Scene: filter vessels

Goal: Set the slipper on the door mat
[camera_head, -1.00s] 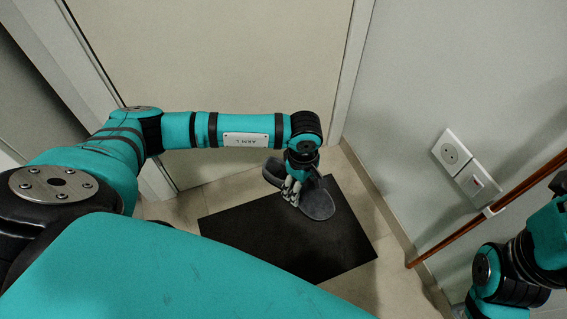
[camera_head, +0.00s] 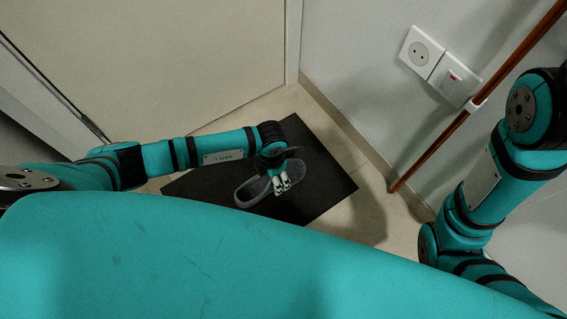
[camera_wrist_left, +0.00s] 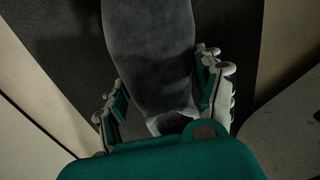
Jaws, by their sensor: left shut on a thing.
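The dark grey slipper (camera_head: 252,192) is over the black door mat (camera_head: 328,182) in the head view, one end towards the lower left. My left gripper (camera_head: 282,183) is shut on the slipper, with pale fingers at its sides. In the left wrist view the slipper (camera_wrist_left: 150,50) runs up between the fingers of my left gripper (camera_wrist_left: 163,85), and the dark mat (camera_wrist_left: 60,50) shows behind it. I cannot tell whether the sole touches the mat. My right arm shows at the right of the head view, but its gripper is out of view.
A pale door (camera_head: 170,60) stands behind the mat. A brown pole (camera_head: 430,150) leans by the right wall, below a socket (camera_head: 420,52) and a switch (camera_head: 455,80). Bare tiled floor (camera_head: 375,215) lies right of the mat.

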